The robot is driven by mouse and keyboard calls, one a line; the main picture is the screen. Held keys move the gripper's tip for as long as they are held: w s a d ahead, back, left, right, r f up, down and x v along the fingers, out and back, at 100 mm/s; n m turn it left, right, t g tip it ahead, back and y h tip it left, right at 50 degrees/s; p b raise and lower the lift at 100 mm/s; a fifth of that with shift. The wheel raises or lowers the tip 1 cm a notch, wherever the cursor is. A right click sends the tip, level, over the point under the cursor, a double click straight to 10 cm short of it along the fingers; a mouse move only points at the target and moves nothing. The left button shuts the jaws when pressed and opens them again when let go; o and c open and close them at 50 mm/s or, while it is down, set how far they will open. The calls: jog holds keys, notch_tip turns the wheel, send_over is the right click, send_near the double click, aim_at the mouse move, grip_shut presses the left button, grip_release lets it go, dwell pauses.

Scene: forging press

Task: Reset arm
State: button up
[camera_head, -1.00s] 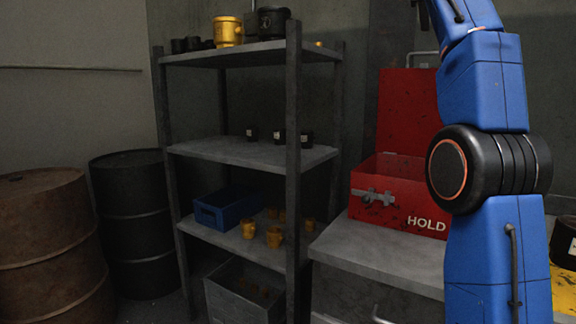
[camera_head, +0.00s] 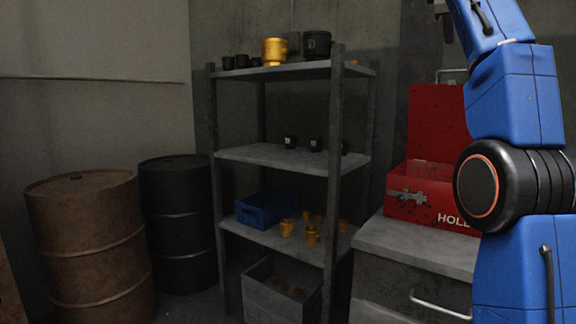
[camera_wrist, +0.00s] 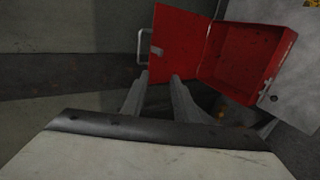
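My gripper (camera_wrist: 160,75) shows in the wrist view as two grey fingers with a gap between their tips. It appears open, with nothing seen between the fingers. In the head view my blue arm rises along the right side and leaves the top of the picture, so the gripper is hidden there.
A metal shelf (camera_head: 285,158) left of the box holds dark and yellow parts, with a blue bin (camera_head: 264,211) low down. A grey crate (camera_head: 281,297) sits beneath. A rusty barrel (camera_head: 88,245) and a black barrel (camera_head: 178,225) stand left. The counter's front (camera_head: 415,247) is bare.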

jog(key=s+a+f+m+g+y, duration=0.1)
jog(key=s+a+f+m+y, duration=0.1)
jog(key=s+f, duration=1.1)
jog(key=s+a+f+m+g+y, duration=0.2)
jog(key=s+a+f+m, duration=0.3)
jog(key=s+f, duration=0.8)
jog(key=s+a+f+m+g+y, duration=0.2)
jog(key=s+a+f, duration=0.5)
jog(key=f, duration=3.5)
jog(key=s+m+y, duration=0.1)
jog(key=s, duration=0.6)
jog(key=shift+f+m, duration=0.15)
jog(key=shift+m, duration=0.25)
jog(key=shift+d, duration=0.15)
